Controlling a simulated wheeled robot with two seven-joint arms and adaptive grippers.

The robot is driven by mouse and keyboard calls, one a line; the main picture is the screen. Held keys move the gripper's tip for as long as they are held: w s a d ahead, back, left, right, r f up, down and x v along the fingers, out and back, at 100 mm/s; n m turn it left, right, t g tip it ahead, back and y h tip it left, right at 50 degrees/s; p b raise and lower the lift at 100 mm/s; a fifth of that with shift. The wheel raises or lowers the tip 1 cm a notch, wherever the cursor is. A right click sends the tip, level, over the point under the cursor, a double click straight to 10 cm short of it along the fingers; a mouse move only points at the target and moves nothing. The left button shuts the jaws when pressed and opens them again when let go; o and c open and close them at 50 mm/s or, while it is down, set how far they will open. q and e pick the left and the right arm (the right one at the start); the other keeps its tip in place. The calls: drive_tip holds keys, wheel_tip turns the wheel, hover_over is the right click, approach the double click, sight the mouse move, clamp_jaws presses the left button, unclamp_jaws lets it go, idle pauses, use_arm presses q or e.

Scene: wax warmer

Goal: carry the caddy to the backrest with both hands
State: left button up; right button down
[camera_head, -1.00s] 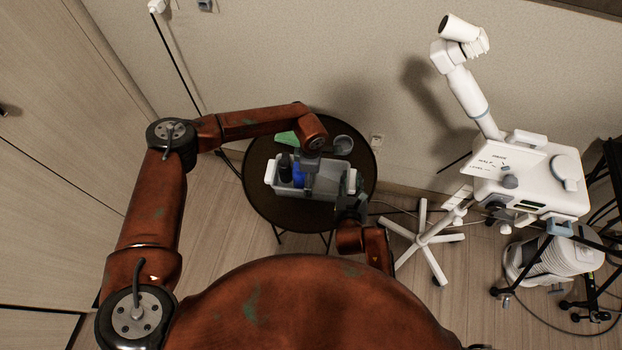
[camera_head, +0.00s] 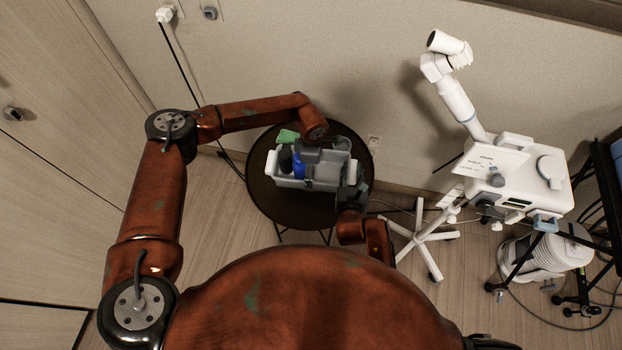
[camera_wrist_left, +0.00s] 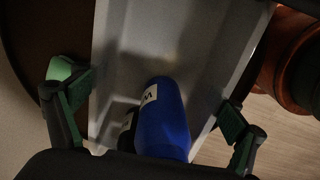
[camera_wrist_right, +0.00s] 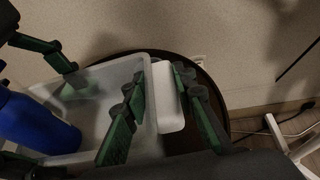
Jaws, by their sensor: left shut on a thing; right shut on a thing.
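The caddy (camera_head: 290,183) is a pale grey open tray over the round dark table (camera_head: 265,205). A blue bottle (camera_head: 299,164) and a dark one (camera_head: 285,158) stand in its left part. My left gripper (camera_head: 311,157) reaches down over the caddy's middle. My right gripper (camera_head: 354,192) is at the right end. In the right wrist view its fingers (camera_wrist_right: 160,112) close on the white end grip (camera_wrist_right: 166,95). The caddy's underside is hidden. No backrest is recognisable.
The wall (camera_head: 300,60) is close behind the table. A white machine on a wheeled stand (camera_head: 515,185) stands right, with cables on the floor. Cabinet doors (camera_head: 60,180) line the left.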

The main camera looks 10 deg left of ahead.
use_arm(q)
drive_tip(key=shift+r, duration=0.2)
use_arm(e)
drive_tip(key=shift+r, duration=0.2)
use_arm(q)
drive_tip(key=o, duration=0.8)
drive_tip(key=c, duration=1.3)
drive_tip(key=shift+c, duration=0.4)
use_arm(e)
drive_tip(key=c, duration=2.1)
unclamp_jaws()
clamp_jaws()
